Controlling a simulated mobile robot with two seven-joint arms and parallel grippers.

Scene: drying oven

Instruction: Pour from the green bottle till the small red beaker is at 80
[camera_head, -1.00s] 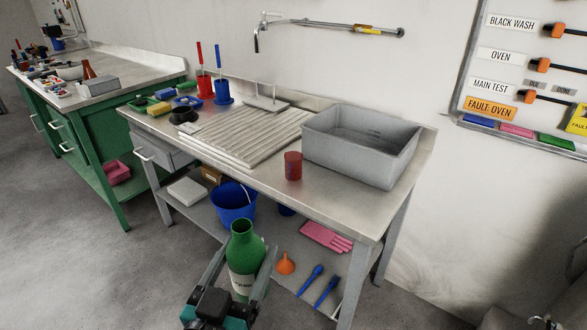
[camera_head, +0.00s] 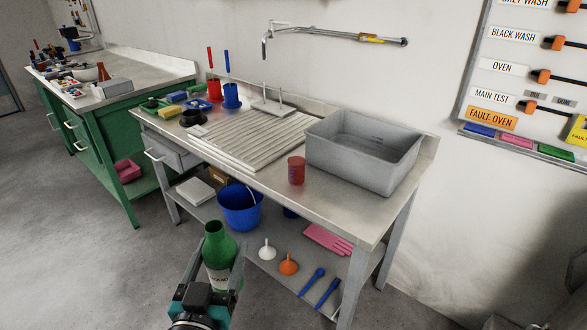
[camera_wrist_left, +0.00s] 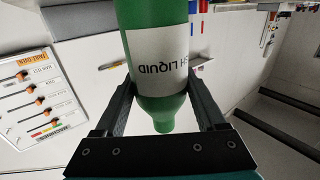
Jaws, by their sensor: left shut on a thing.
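The green bottle (camera_head: 217,250) with a white label is low in front of the metal table in the head view, roughly upright. My left gripper (camera_head: 217,283) is shut around it. In the left wrist view the bottle (camera_wrist_left: 160,20) sits between the two fingers of the left gripper (camera_wrist_left: 165,98). The small red beaker (camera_head: 297,170) stands upright on the table top, left of the grey basin. Its marks and fill level are too small to read. My right gripper is not in view.
The grey basin (camera_head: 365,150) and ribbed draining board (camera_head: 255,143) flank the beaker. A blue bucket (camera_head: 239,212), white funnel (camera_head: 267,251), orange funnel (camera_head: 288,265) and pink gloves (camera_head: 328,240) are on the lower shelf. A tap (camera_head: 335,33) hangs on the wall above.

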